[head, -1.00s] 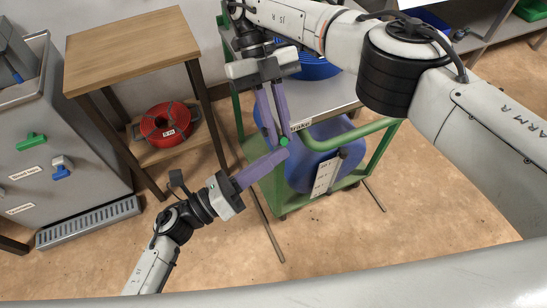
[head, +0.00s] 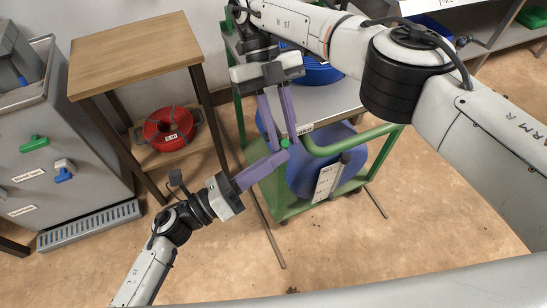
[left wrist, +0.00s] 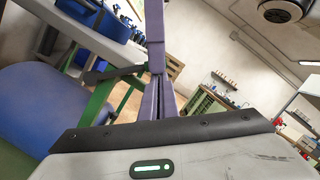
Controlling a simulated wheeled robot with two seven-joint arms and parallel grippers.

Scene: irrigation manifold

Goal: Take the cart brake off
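The cart (head: 305,207) has a green frame and a grey top. A white label reading "Brake" (head: 304,129) is on its near edge, partly hidden by a finger. A small green knob (head: 285,143) shows beside it, at the fingertips of my right gripper (head: 282,143). The right gripper points down with its two purple fingers apart; contact with the knob is unclear. My left gripper (head: 284,155) has its purple fingers together, with tips just below the knob, and no object shows in it. In the left wrist view a dark bar (left wrist: 113,73) reaches the purple fingers.
A blue barrel (head: 313,176) lies on the cart's lower shelf, and a blue coil (head: 318,72) sits on top. A wooden table (head: 135,52) with a red hose reel (head: 168,128) below stands left, beside a grey cabinet (head: 60,150). The floor in front is open.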

